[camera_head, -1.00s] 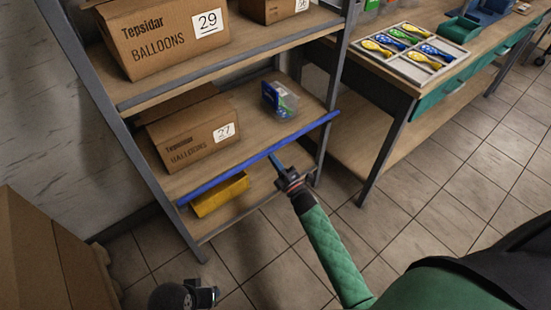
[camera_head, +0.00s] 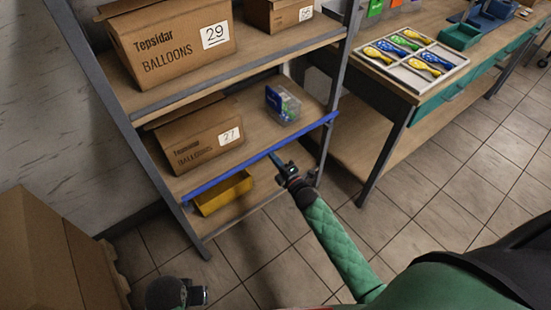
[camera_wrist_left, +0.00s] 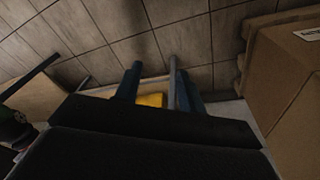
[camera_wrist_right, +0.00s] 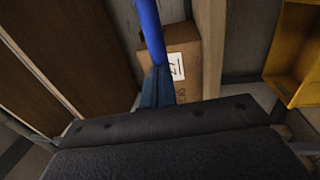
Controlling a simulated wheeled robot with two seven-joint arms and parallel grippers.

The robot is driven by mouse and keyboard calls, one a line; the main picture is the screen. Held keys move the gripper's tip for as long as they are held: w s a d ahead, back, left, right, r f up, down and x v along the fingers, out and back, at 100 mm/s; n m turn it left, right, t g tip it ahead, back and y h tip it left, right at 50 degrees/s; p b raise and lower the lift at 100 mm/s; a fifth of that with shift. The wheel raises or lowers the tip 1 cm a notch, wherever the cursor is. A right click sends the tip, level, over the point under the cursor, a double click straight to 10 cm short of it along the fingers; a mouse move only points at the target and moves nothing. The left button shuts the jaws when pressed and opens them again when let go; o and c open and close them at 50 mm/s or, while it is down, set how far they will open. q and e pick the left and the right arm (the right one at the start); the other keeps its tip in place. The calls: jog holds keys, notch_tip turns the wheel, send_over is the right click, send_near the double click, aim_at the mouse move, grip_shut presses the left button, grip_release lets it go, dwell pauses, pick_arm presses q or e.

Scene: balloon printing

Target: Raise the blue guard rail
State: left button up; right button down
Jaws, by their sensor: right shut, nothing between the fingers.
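The blue guard rail (camera_head: 225,180) runs along the front of the lower shelf, slanting up to the right between the two front posts. My right gripper (camera_head: 271,155) is shut and empty, its fingertips at the rail's middle from the front; contact is hard to tell. In the right wrist view, the rail (camera_wrist_right: 148,30) runs up from just beyond the shut blue fingertips (camera_wrist_right: 159,72). My left gripper (camera_head: 196,294) is low at the bottom left, away from the rail. In the left wrist view its fingers (camera_wrist_left: 155,75) stand apart with nothing between them.
Box 27 (camera_head: 195,145) and a clear bin (camera_head: 283,105) stand on the shelf behind the rail. A yellow bin (camera_head: 222,192) is below. Box 29 (camera_head: 165,50) is above. A workbench (camera_head: 385,80) stands right; cartons (camera_head: 50,255) are left. Floor in front is open.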

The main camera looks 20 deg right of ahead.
aim_at(270, 150)
pick_arm(q)
notch_tip(270, 150, down, 14)
jog(key=p, duration=0.3)
jog(key=shift+w+a+f, duration=0.15)
jog(key=shift+a+f, duration=0.05)
jog(key=shift+f, duration=0.05)
pick_arm(e)
jog(key=w+r, duration=0.1)
jog(key=w+a+r+g, duration=0.1)
jog(key=w, duration=0.1)
jog(key=shift+w+r, duration=0.1)
jog(key=shift+r, duration=0.15)
